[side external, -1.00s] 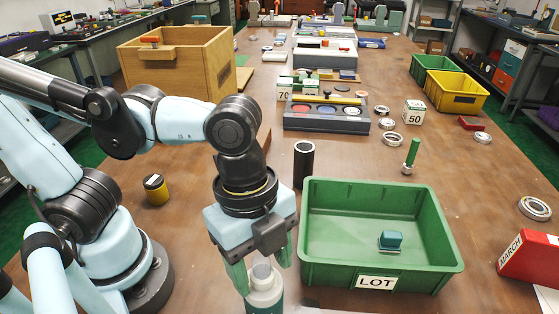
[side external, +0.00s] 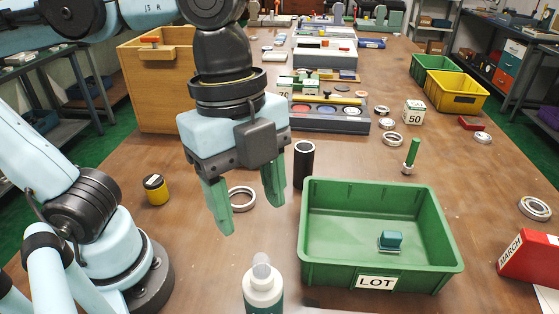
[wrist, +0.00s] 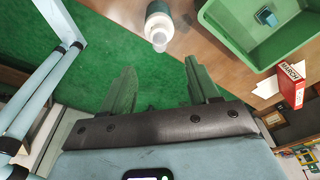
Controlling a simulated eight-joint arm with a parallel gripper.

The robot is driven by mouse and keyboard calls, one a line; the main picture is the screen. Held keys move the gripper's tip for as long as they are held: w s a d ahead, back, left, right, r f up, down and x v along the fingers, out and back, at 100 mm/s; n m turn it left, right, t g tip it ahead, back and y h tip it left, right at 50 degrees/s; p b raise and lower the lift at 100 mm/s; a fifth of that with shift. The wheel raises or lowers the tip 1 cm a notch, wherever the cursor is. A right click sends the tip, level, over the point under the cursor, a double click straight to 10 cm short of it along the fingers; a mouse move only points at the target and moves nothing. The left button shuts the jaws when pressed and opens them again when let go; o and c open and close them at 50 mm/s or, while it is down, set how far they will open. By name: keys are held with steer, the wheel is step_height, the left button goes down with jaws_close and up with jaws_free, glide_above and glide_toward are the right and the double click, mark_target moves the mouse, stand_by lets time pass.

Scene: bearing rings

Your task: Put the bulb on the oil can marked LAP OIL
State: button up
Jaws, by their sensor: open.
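A bottle-shaped can (side external: 263,293) with a white shoulder and dark green body stands at the near table edge, left of the green LOT bin. A clear, greyish rounded piece, which looks like the bulb (side external: 261,268), sits upright on its top. No LAP OIL lettering is readable from here. My gripper (side external: 250,217) is open and empty, above and behind the can, with its green fingers apart. In the wrist view the can (wrist: 159,20) and the clear piece (wrist: 159,41) lie beyond my fingers (wrist: 158,85), clear of them.
The LOT bin (side external: 448,258) holds a small teal block (side external: 390,240). A black cylinder (side external: 304,163) stands behind its left corner. A metal ring (side external: 241,198) and a yellow-black tin (side external: 156,189) are left. A red MARCH box (side external: 531,258) is at right.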

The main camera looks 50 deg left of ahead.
steer(key=w+a+f+n+t+y, duration=0.1)
steer(key=w+a+f+n+t, duration=0.2)
steer(key=w+a+n, duration=0.3)
steer(key=w+a+f+n+t, duration=0.4)
steer(key=w+a+f+n, duration=0.2)
steer(key=a+n, duration=0.5)
steer(key=shift+w+f+n+y, duration=0.2)
steer(key=shift+n+y, duration=0.2)
steer(key=shift+n, duration=0.1)
